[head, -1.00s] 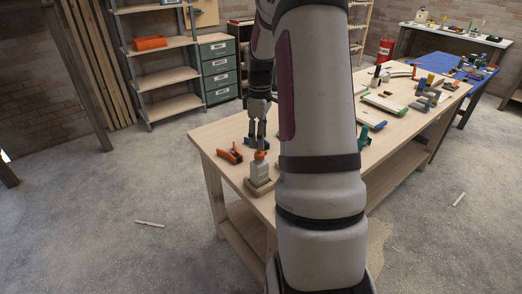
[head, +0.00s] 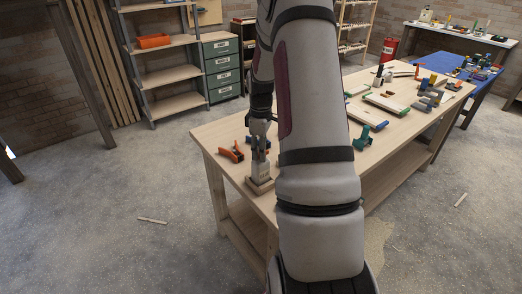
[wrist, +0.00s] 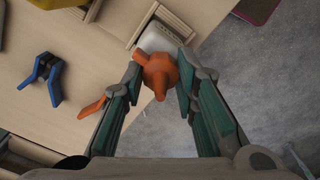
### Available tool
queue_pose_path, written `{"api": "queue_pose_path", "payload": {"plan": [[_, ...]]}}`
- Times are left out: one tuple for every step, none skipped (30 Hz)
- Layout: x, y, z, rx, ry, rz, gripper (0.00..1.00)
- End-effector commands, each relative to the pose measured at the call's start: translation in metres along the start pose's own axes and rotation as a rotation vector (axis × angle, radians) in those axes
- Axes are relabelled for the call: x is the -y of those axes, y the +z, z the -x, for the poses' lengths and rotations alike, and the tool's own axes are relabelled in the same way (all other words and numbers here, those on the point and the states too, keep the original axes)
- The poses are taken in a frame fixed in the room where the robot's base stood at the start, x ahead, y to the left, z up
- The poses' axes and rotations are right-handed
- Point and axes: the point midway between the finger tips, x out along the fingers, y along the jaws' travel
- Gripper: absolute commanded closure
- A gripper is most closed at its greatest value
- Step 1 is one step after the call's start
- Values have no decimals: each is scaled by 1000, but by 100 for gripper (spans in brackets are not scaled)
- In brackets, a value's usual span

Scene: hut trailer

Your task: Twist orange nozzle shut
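The orange nozzle (wrist: 160,74) sits on top of a pale bottle (wrist: 160,40) and shows between my fingers in the wrist view. In the head view the bottle (head: 262,169) stands upright near the workbench's front left corner, with its nozzle hidden by my gripper (head: 259,149). My gripper (wrist: 160,80) is open, with a finger on either side of the nozzle. The right finger is very close to it; I cannot tell whether it touches.
The bottle stands on a wooden base (head: 257,187). An orange-handled tool (head: 231,153) lies to its left. A blue and black clamp (wrist: 42,76) lies nearby in the wrist view. More clamps and boards lie along the workbench (head: 212,134). The bench edge is close to the bottle.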

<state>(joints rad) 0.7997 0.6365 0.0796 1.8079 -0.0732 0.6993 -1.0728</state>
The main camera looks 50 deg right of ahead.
Motion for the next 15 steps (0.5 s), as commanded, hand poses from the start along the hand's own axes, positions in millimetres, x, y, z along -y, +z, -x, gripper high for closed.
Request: {"api": "queue_pose_path", "payload": {"plan": [[0,0,0,1,-1,0,100],[0,0,0,1,-1,0,100],[0,0,0,1,-1,-1,100],[0,0,0,1,-1,-2,100],[0,0,0,1,-1,-3,100],[0,0,0,1,-1,-7,100],[0,0,0,1,-1,-11,100],[0,1,0,1,-1,-16,100],[0,1,0,1,-1,-24,100],[0,1,0,2,-1,-32,100],[0,1,0,2,-1,-42,100],[0,1,0,2,-1,-59,100],[0,1,0,2,-1,-73,100],[0,0,0,2,-1,-89,100],[1,0,0,1,-1,-112,100]]}}
